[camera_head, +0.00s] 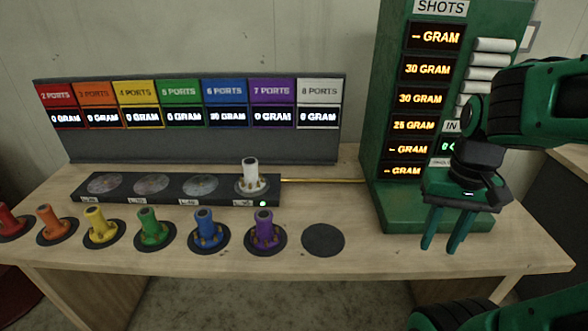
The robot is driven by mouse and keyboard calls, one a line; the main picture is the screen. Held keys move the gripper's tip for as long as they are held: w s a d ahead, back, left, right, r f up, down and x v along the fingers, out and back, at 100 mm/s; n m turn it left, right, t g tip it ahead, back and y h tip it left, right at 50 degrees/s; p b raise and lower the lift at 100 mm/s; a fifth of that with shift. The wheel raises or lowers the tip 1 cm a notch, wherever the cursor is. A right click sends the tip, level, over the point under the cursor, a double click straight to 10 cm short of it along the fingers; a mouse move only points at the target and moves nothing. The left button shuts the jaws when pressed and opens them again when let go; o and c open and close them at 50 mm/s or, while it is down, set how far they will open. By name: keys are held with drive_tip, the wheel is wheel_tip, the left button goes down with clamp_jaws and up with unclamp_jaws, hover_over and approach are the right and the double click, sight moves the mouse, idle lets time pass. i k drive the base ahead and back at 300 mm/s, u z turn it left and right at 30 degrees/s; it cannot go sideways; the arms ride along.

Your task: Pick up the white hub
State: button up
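The white hub (250,174) stands upright on the rightmost station of a long dark base (150,190). That station has a lit green light at its front. My gripper (440,243) is at the right, pointing down in front of the green cabinet. Its two green fingers are apart, with nothing visible between them. The gripper is well to the right of the white hub and not touching it. A black round pad (323,240) on the table, at the right end of the hub row, is empty.
Purple (265,232), blue (206,231), green (150,229), yellow (100,226), orange (54,224) and red (10,222) hubs stand along the table front. A brass tube (322,181) joins the base to the green cabinet (385,205). A ports display (200,145) stands behind.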

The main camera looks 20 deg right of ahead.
sight(252, 182)
drive_tip(key=z, duration=1.1)
drive_tip(key=k, duration=0.85)
drive_tip(key=u, duration=1.1)
drive_tip(key=i, duration=1)
